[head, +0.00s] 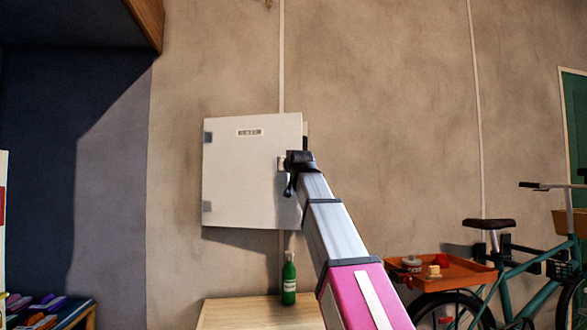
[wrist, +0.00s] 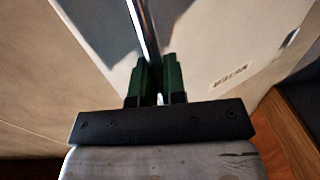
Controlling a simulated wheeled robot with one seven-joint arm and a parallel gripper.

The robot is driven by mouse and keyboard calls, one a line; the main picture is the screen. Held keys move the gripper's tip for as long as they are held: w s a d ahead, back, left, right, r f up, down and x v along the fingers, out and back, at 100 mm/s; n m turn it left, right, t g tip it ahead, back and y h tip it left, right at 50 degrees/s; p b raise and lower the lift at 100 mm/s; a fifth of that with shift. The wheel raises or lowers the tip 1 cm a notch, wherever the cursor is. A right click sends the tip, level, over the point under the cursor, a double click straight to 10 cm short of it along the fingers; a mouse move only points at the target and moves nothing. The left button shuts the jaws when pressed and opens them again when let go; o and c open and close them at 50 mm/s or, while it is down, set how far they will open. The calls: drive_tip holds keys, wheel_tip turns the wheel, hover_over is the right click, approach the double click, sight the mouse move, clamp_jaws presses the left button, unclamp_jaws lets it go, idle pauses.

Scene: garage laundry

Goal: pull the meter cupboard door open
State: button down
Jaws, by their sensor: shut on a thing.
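The meter cupboard (head: 306,130) is a pale box on the wall. Its white door (head: 245,175) has grey hinges on the left and a small label near the top. The door's right edge stands slightly out from the box, so it looks ajar; the inside is hidden. My gripper (head: 290,168) is at the door's right edge, about mid-height. In the wrist view its green fingers (wrist: 157,78) are shut on a thin metallic bar, the door handle (wrist: 143,25). The door's label (wrist: 230,76) shows to the right there.
A wooden table (head: 250,312) with a green bottle (head: 289,279) stands below the cupboard. A green bicycle (head: 520,270) and an orange tray (head: 445,270) are at the right. The wall right of the cupboard is bare.

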drive_tip(key=s+a+m+h, duration=0.6)
drive_tip(key=s+a+h, duration=0.3)
drive_tip(key=s+a, duration=0.85)
drive_tip(key=s+a+m+g+h, duration=0.1)
drive_tip(key=s+a+h, duration=0.1)
drive_tip(key=a, duration=0.9)
drive_tip(key=s+a+m+g+h, duration=0.1)
drive_tip(key=s+a+m+h, duration=0.1)
drive_tip(key=a, duration=1)
drive_tip(key=shift+s+g+h, duration=0.4)
drive_tip(key=shift+s, duration=0.35)
drive_tip(key=c, duration=1.2)
unclamp_jaws()
drive_tip(key=shift+a, duration=0.1)
drive_tip(key=v, duration=1)
drive_tip(key=shift+s+a, duration=0.2)
drive_tip(key=shift+s, duration=0.1)
